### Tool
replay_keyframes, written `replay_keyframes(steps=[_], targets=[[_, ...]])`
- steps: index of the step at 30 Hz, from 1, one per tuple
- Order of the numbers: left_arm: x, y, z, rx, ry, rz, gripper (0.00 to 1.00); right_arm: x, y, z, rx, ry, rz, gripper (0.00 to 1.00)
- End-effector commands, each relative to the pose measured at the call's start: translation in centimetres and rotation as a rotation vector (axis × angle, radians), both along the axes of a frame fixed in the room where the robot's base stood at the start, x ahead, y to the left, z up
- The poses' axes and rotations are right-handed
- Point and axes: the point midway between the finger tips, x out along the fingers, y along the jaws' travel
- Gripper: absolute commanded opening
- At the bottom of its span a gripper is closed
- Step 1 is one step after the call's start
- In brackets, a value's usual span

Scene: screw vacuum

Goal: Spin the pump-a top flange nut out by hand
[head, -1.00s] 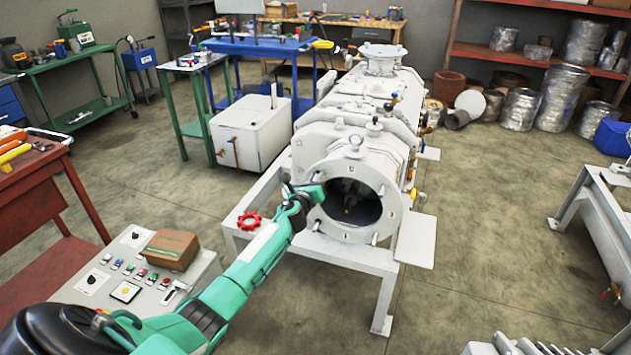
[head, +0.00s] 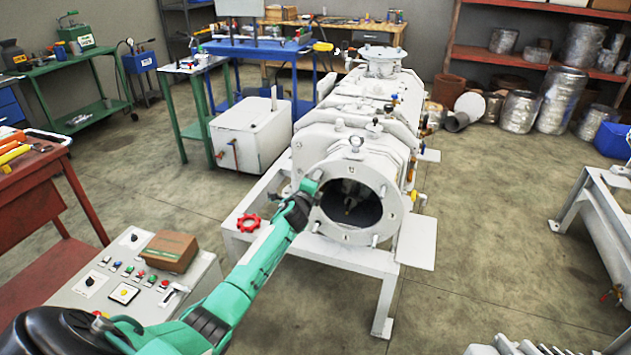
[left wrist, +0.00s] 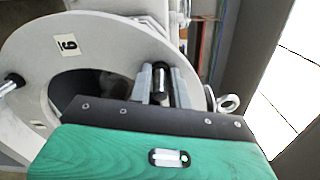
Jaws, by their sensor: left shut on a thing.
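The white pump (head: 330,160) stands on a white frame, with its round end flange (head: 388,190) and dark open bore facing me. My left gripper (head: 311,187) is at the upper left of the flange rim in the head view. In the left wrist view its two grey fingers (left wrist: 166,86) are shut on a dark cylindrical piece (left wrist: 160,80), which looks like the flange nut on its stud. The flange (left wrist: 110,33) bears a number label there. The green hand body hides part of the bore and flange. My right gripper is not in view.
Several studs stick out of the flange face, one at lower right (head: 375,239). A red handwheel (head: 249,222) is left of the pump. A control console (head: 125,280) with a cardboard box (head: 170,251) is near my arm.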

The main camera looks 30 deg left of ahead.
Motion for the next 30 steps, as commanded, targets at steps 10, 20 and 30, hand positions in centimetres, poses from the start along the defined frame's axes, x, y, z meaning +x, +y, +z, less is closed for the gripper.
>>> replay_keyframes(steps=[10, 20, 30], targets=[[0.0, 0.1, 0.2, -0.320, -0.079, 0.001, 0.00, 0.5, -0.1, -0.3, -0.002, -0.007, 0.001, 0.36], [0.1, 0.1, 0.3, -0.625, -0.152, 0.001, 0.00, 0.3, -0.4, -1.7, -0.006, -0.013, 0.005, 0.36], [0.1, 0.2, 0.4, -0.937, -0.229, 0.000, 0.00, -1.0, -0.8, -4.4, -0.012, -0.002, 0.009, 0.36]])
